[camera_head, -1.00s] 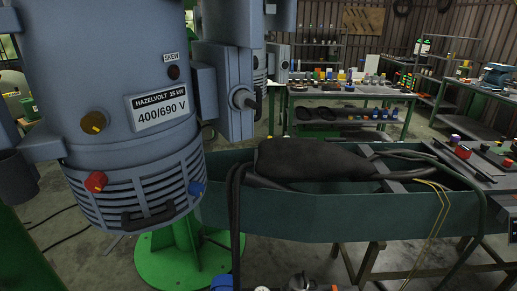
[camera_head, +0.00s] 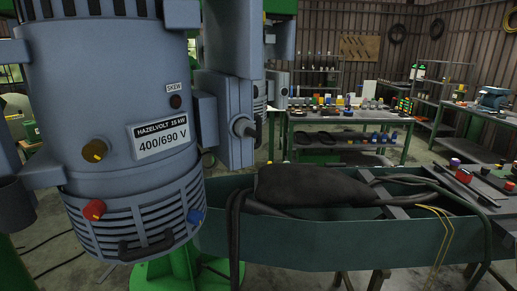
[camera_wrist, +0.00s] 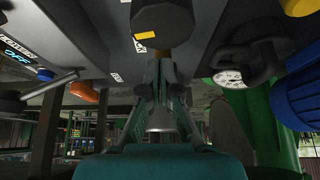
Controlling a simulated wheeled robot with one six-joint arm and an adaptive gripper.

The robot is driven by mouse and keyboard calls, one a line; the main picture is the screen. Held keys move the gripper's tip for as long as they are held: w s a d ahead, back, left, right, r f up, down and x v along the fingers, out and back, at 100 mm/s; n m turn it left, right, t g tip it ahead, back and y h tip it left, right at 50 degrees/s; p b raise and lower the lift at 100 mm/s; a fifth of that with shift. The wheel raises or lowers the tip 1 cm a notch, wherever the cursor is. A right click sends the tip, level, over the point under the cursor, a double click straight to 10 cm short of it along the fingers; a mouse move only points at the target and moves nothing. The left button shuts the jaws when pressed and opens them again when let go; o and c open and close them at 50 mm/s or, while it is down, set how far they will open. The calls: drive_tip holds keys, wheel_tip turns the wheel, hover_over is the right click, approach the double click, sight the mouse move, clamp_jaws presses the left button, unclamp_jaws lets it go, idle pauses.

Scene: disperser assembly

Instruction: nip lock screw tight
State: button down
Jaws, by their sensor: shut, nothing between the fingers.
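In the wrist view my gripper (camera_wrist: 165,62) is shut and empty, its fingers pointing up in the picture. Just beyond the fingertips is a dark round knob or screw head (camera_wrist: 163,20) with a yellow mark, on a grey surface. I cannot tell whether the tips touch it, or whether it is the lock screw. My gripper is not visible in that view.
A green trough (camera_head: 300,240) with a black bag (camera_head: 310,186) and hoses is to the right of the motor. A workbench (camera_head: 350,118) stands behind. In the wrist view a gauge (camera_wrist: 229,78) and a large blue ribbed part (camera_wrist: 298,95) are on the right.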

drive_tip(key=shift+a, duration=0.55)
idle(0.4)
drive_tip(key=shift+s, duration=0.35)
wheel_tip(320, 180, up, 6)
idle(0.4)
drive_tip(key=shift+w+d+f, duration=0.1)
drive_tip(key=shift+d+f, duration=0.15)
drive_tip(key=shift+f, duration=0.75)
drive_tip(key=shift+w+d+f, duration=0.1)
drive_tip(key=shift+d+f, duration=0.15)
drive_tip(key=shift+f, duration=0.75)
drive_tip(key=shift+d+f, duration=0.25)
drive_tip(key=shift+f, duration=0.75)
drive_tip(key=shift+w, duration=0.2)
